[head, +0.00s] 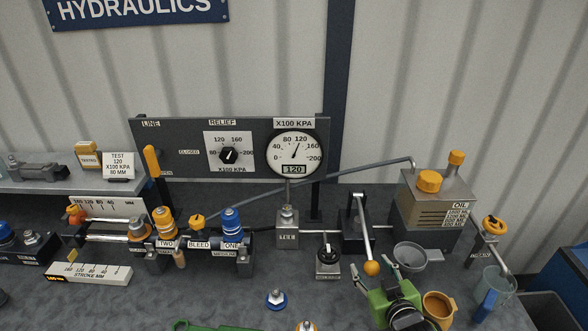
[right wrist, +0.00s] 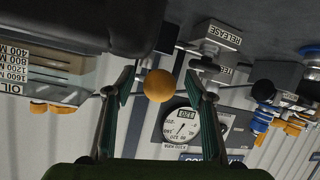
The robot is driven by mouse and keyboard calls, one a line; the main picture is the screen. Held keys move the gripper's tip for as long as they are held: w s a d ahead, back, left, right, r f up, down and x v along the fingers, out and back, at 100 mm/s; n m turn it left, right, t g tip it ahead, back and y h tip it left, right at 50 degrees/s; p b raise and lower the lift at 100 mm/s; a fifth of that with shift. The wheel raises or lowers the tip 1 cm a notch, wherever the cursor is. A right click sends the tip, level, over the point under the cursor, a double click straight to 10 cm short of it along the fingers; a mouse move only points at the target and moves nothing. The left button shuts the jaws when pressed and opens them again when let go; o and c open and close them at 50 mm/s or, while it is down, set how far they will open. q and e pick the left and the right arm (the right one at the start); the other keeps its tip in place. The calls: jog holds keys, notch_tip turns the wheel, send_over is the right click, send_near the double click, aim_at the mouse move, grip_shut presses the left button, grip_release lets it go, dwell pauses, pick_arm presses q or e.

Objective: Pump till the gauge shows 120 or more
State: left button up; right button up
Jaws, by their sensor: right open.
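The gauge (head: 293,153) is on the dark panel, with a boxed 120 under its dial. Its needle points up and slightly right, near the 120 mark; the exact reading is too small to tell. The pump lever (head: 363,225) leans toward me and ends in an orange ball knob (head: 372,268). My right gripper (head: 403,273) is open beside the knob. In the right wrist view the knob (right wrist: 159,86) shows between the spread fingers (right wrist: 160,92), with gaps on both sides.
A grey funnel (head: 410,257) and an orange cup (head: 438,308) stand close to the right gripper. The oil tank (head: 435,210) is behind them. The release knob (head: 327,256) is left of the lever. Couplers (head: 231,228) stand farther left. Some mat before them is clear.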

jog(key=shift+p+v, duration=2.05)
jog(key=shift+v, duration=1.1)
